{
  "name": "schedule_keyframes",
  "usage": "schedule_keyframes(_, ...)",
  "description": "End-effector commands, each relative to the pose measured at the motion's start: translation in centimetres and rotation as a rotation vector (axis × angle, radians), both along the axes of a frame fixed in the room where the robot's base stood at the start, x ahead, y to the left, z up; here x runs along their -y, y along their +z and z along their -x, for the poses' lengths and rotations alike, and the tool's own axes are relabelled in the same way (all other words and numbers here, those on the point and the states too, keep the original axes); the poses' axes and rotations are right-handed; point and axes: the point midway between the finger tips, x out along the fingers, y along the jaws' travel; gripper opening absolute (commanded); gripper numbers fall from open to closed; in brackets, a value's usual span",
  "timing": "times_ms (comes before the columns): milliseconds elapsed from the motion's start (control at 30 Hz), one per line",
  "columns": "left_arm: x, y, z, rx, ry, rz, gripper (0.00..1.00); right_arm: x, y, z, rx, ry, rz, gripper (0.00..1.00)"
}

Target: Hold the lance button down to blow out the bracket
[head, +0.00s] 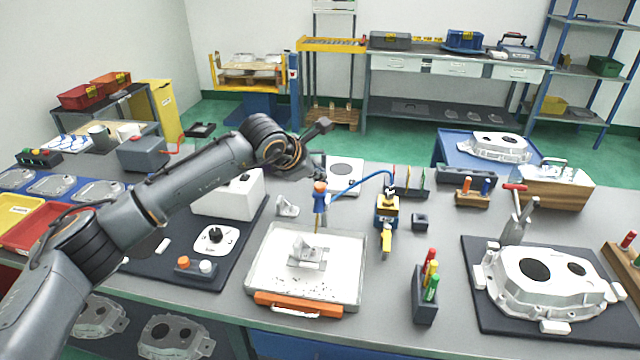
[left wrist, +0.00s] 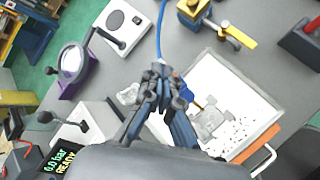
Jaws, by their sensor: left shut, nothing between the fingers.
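My right gripper is not in view.
A blue hose (head: 357,181) runs from the lance to a blue and yellow unit (head: 387,213). A display (left wrist: 62,150) reads "6.0 bar READY". A marker rack (head: 425,295) stands right of the tray. A large casting (head: 548,287) lies on a dark mat further right.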

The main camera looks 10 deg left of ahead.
Motion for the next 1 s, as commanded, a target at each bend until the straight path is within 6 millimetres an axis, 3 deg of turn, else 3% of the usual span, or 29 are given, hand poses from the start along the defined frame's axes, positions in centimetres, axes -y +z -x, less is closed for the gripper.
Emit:
schedule_keyframes(433,0.0,0.7,0.0,0.002,-0.001,0.001,0.0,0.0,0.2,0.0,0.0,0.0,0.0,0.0)
schedule_keyframes(833,0.1,4.6,0.0,0.003,-0.001,0.001,0.0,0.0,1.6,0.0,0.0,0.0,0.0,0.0)
schedule_keyframes(1000,0.0,5.3,0.0,0.002,-0.001,0.001,0.0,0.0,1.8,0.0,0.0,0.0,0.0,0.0)
